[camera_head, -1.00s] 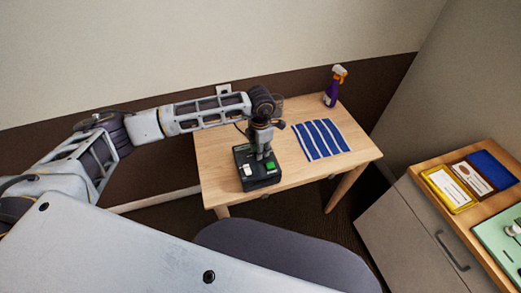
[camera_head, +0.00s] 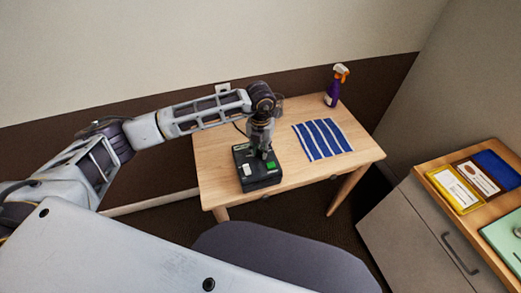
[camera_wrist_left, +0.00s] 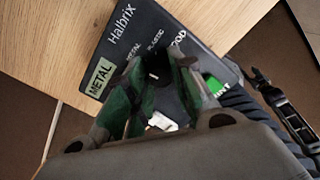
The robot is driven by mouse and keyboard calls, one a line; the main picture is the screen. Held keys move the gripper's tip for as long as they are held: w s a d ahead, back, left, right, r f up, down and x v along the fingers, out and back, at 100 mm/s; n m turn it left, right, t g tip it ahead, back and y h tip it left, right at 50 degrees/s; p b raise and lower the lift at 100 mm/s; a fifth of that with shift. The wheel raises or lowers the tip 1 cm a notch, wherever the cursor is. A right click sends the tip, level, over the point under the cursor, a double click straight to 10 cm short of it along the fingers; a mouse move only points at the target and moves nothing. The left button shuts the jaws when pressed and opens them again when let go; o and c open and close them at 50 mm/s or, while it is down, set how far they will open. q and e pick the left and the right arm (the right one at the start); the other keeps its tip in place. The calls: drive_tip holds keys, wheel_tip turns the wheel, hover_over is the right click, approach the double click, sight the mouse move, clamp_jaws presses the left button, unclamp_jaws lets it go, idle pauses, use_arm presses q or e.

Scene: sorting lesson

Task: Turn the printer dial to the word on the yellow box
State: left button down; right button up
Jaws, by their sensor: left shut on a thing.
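The label printer (camera_head: 257,176) is a black box on the wooden table, with a green button and a white piece on top. In the left wrist view the printer (camera_wrist_left: 150,30) reads "Halbrix", and a pale display shows "METAL". Around its dial (camera_wrist_left: 158,72) I read "METAL" and "PLASTIC" and a partly hidden word ending in "OOD". My left gripper (camera_head: 263,152) comes down from above, shut on the dial; its fingers hide part of it and the pointer is unclear. The yellow box (camera_head: 438,177) is at the right; its white label is too small to read.
A brown box (camera_head: 487,190) and a blue box (camera_head: 503,166) sit beside the yellow one on the cabinet (camera_head: 405,240). A blue-striped cloth (camera_head: 322,138) and a purple spray bottle (camera_head: 332,91) are on the table (camera_head: 215,150). A grey chair (camera_head: 290,258) stands in front.

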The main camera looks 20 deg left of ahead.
use_arm(q)
drive_tip(key=shift+n, duration=0.9)
drive_tip(key=n, duration=0.2)
drive_tip(key=shift+n+b, duration=0.4)
drive_tip(key=shift+n, duration=0.9)
use_arm(e)
drive_tip(key=shift+s+d+f, duration=0.45)
drive_tip(key=shift+d+f, duration=0.05)
drive_tip(key=shift+d, duration=0.3)
drive_tip(key=shift+w, duration=0.1)
use_arm(q)
drive_tip(key=c, duration=1.2)
unclamp_jaws()
drive_tip(key=shift+o, duration=0.2)
use_arm(e)
drive_tip(key=shift+w, duration=0.65)
drive_tip(key=shift+s, duration=0.1)
